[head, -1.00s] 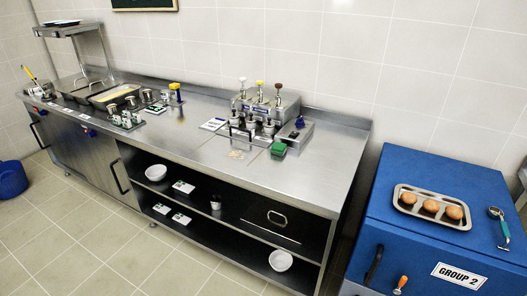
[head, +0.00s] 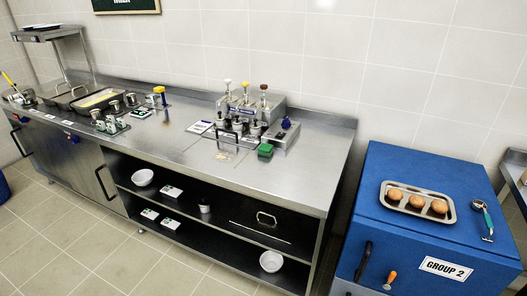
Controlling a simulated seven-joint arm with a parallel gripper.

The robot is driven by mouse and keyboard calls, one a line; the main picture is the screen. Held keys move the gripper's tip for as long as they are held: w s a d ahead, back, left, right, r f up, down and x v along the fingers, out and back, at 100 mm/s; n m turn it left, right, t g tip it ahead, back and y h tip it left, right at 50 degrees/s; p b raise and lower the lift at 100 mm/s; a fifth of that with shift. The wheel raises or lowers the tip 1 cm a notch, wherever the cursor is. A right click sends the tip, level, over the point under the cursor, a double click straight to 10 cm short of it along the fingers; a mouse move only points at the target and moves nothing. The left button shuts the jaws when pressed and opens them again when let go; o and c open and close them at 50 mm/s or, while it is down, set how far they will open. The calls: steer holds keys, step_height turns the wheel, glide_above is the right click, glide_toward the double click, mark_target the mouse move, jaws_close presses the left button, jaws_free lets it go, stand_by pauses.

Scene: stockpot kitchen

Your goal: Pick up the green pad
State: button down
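The green pad (head: 265,150) is a small green block on the steel counter (head: 190,150). It lies right of centre in the head view, just in front of the condiment pump station. It looks partly dark along its lower side, and I cannot tell whether it rests on something. Nothing is seen holding it. My gripper is not in view.
A pump dispenser (head: 250,108) with several pumps stands behind the pad. A blue-topped item (head: 286,123) is just right of it. A blue cabinet (head: 375,190) with a tray of buns (head: 415,202) stands at right. Open shelves hold white bowls (head: 271,261).

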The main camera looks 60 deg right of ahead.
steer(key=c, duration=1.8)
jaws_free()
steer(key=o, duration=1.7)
